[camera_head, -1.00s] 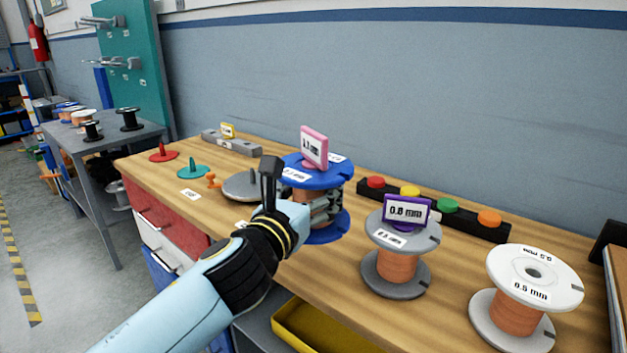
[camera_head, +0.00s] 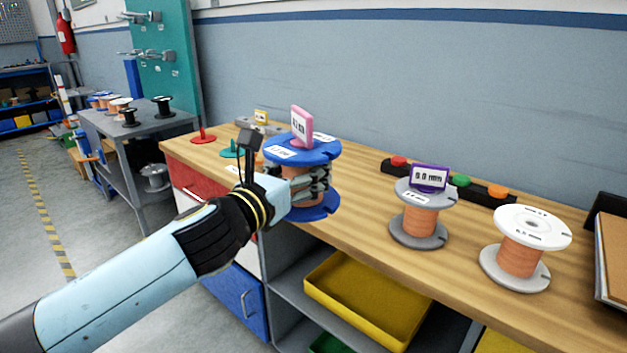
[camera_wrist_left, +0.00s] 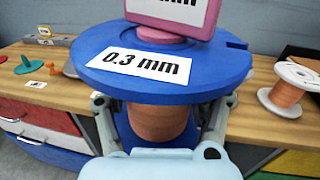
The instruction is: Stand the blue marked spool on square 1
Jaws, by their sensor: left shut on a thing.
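The blue spool (camera_head: 318,153) has blue flanges, a copper winding and a pink sign (camera_head: 301,124) upright on top. In the left wrist view the blue spool (camera_wrist_left: 215,70) carries a 0.3 mm label. My left gripper (camera_head: 316,182) is shut around its winding between the flanges, and the spool is upright near the bench's front edge. I cannot tell whether its lower flange touches the bench. A small white label (camera_wrist_left: 36,84) lies on the bench in the left wrist view; its number is unreadable. I cannot make out square 1. My right gripper is not in view.
A grey spool (camera_head: 420,212) with a purple sign and a white spool (camera_head: 524,248) stand to the right on the bench. A red disc (camera_head: 203,138) and a teal disc (camera_wrist_left: 28,65) with upright pins are at left. A yellow tray (camera_head: 370,300) sits below.

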